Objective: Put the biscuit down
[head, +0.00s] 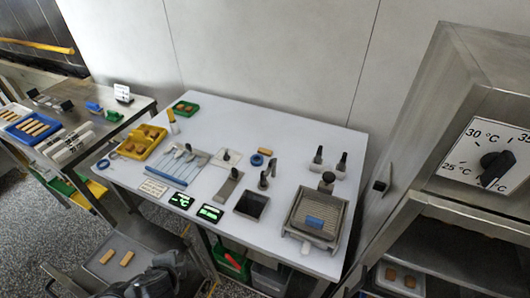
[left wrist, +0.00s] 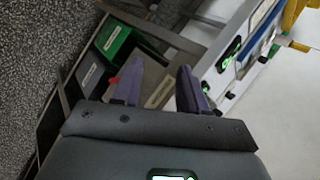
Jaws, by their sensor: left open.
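Several biscuits are in view, and I cannot tell which one the task means. Some brown ones lie in a yellow tray (head: 131,150) at the left of the white table. Two pale bars (head: 107,256) lie on a low metal tray at the lower left. A wire mesh unit (head: 322,200) stands at the table's right with a blue block (head: 315,223) on it. My left gripper (left wrist: 158,78) is open in the left wrist view, with its purple fingers apart and nothing between them. It points at bins below a table edge. My right gripper is not seen.
Several tools and a dark square well (head: 252,205) occupy the white table (head: 290,120). A steel cabinet (head: 410,110) with a temperature dial stands at the right. A green bin (left wrist: 113,42) and a grey bin (left wrist: 88,75) sit below the table.

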